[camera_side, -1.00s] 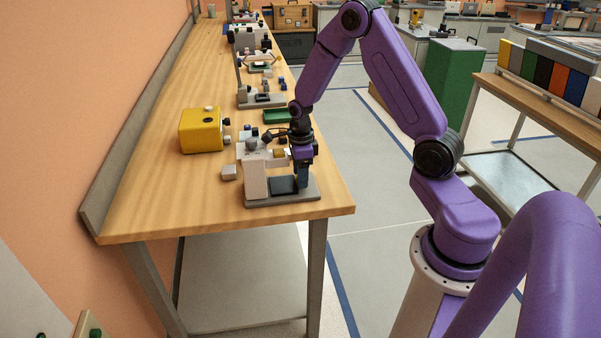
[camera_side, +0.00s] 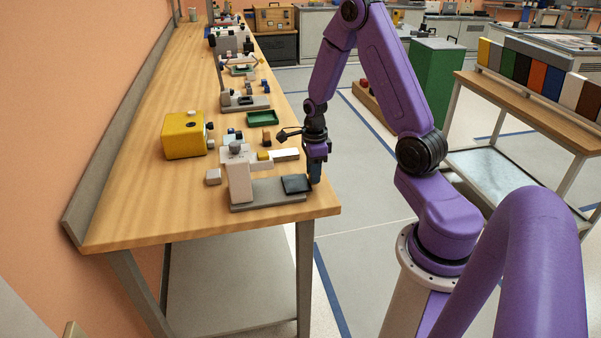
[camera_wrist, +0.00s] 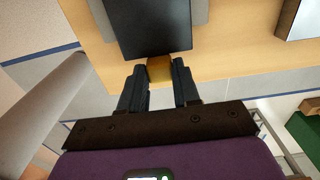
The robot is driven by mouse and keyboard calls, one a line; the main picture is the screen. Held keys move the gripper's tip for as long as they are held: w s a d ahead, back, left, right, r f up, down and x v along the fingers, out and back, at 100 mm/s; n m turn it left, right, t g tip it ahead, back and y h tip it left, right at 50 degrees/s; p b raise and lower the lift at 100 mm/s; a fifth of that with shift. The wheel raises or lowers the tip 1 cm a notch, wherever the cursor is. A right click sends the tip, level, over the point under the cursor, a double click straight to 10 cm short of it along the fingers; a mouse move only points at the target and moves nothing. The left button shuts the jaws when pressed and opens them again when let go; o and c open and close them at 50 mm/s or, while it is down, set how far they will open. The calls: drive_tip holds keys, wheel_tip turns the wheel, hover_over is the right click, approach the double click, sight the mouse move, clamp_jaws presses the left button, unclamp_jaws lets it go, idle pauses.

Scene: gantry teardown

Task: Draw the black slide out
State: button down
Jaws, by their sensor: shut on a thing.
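My gripper (camera_side: 316,178) is just right of the slide, pointing down beside the bench edge. In the wrist view my gripper (camera_wrist: 160,85) has its two dark fingers shut on a small brass-coloured tab (camera_wrist: 159,68) on the slide's near edge. The gantry's pale column (camera_side: 239,178) stands upright at the left of the base.
A white bar (camera_side: 285,155) with a yellow block (camera_side: 264,156) lies behind the base. A yellow box (camera_side: 185,136), a small grey block (camera_side: 213,177) and a green tray (camera_side: 262,118) are on the wooden bench (camera_side: 150,210). Free floor is right of the bench.

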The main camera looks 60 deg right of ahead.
drive_tip(key=c, duration=0.8)
unclamp_jaws()
drive_tip(key=shift+w, duration=0.1)
drive_tip(key=shift+r, duration=0.15)
wheel_tip(320, 180, up, 17)
drive_tip(key=shift+r, duration=0.1)
drive_tip(key=s+a+n, duration=0.3)
drive_tip(key=a+n, duration=0.5)
drive_tip(key=n, duration=0.1)
drive_tip(key=s+a+n, duration=0.2)
drive_tip(key=a+n, duration=0.7)
drive_tip(key=s+a+n, duration=0.3)
drive_tip(key=s+n, duration=0.5)
drive_tip(key=n, duration=0.2)
drive_tip(key=s+a+f+n, duration=0.1)
drive_tip(key=s+a+n, duration=0.3)
drive_tip(key=s+n, duration=0.4)
drive_tip(key=n, duration=0.3)
drive_tip(key=shift+s+n, duration=0.3)
drive_tip(key=shift+s, duration=0.05)
